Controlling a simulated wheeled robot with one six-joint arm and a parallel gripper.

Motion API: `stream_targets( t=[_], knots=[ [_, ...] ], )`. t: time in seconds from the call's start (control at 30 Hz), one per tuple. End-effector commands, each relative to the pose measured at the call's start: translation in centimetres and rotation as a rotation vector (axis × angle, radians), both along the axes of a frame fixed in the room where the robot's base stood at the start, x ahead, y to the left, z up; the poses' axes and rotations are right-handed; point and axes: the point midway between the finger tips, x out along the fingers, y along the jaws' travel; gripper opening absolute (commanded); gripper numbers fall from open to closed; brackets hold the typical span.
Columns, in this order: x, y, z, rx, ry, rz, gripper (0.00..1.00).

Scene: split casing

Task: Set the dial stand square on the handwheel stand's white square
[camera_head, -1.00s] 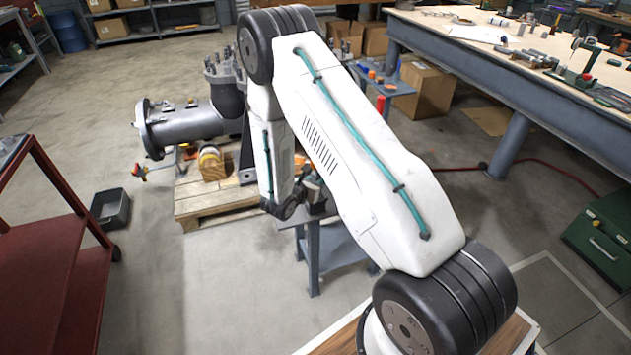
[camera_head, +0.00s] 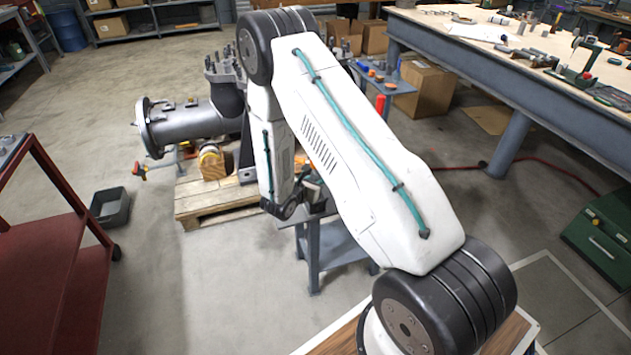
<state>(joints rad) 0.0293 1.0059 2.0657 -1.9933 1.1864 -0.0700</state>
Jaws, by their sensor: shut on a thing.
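My gripper (camera_head: 310,186) shows only as a small dark part beside the wrist, low over a small grey table (camera_head: 335,250). My white arm hides much of it. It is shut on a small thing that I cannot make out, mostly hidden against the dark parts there. I cannot clearly tell the dial stand, the handwheel stand or its white square. Any of them on the small table is too small or covered by my arm.
A big grey flanged casing (camera_head: 190,122) rests on a wooden pallet (camera_head: 202,205) behind my arm. A red cart (camera_head: 60,250) stands at left, near a dark bin (camera_head: 110,207). A workbench (camera_head: 480,60) and a green cabinet (camera_head: 600,240) stand at right. The floor in front is clear.

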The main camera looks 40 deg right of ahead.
Motion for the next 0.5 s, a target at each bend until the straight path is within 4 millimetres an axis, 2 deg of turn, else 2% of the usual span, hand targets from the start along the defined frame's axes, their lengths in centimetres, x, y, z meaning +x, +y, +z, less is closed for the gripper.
stream_targets(
  t=[0.47, 0.5],
  knots=[
    [0.09, -0.03, -0.09, -0.002, -0.003, 0.0, 0.0],
    [0.09, -0.03, -0.09, -0.002, -0.003, 0.0, 0.29]
  ],
)
